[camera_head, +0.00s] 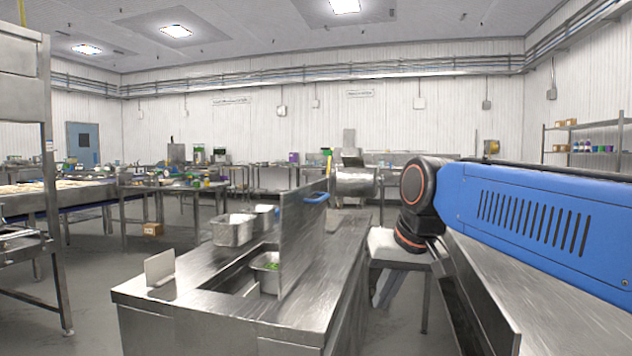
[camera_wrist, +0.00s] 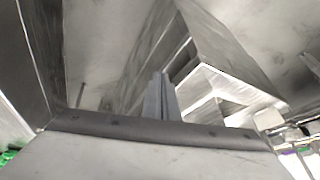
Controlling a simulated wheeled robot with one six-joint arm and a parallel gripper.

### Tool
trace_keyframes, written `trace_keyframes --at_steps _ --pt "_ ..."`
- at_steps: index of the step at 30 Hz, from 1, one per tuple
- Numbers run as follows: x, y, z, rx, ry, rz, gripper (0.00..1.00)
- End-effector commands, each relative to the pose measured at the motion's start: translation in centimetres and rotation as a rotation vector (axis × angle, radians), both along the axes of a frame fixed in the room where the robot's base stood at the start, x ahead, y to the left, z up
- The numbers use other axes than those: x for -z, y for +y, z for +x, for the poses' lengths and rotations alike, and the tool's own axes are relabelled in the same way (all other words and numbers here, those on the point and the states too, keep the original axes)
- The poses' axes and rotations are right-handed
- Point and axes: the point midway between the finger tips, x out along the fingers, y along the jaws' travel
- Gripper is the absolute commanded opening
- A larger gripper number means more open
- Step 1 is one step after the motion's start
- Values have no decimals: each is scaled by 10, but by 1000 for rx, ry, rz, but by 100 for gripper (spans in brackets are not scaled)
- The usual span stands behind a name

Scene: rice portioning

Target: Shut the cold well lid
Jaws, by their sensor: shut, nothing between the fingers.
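The cold well lid (camera_head: 304,240) is a flat metal panel that stands upright at the right side of the open well in the steel counter. A blue handle (camera_head: 316,198) is at its upper right edge. Metal pans sit at the well: one (camera_head: 233,230) at the back and one with green food (camera_head: 265,275) close to the lid. My gripper (camera_wrist: 160,97) shows in the wrist view with its fingers together and empty, with steel surfaces beyond them. In the head view I cannot make out the fingers or whether they touch the lid.
A small upright metal plate (camera_head: 160,267) stands on the counter's left end (camera_head: 135,291). Another steel worktop (camera_head: 560,300) runs along the right under my arm. Steel tables with goods line the back.

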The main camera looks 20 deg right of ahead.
Motion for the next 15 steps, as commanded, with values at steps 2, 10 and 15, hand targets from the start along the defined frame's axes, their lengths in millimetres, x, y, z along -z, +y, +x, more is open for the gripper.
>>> trace_keyframes --at_steps 2,10,15 --pt "-35 0 29 21 -11 28 0" --pt "-137 0 112 85 -45 119 0" --pt "-192 -1 160 116 -65 175 0"
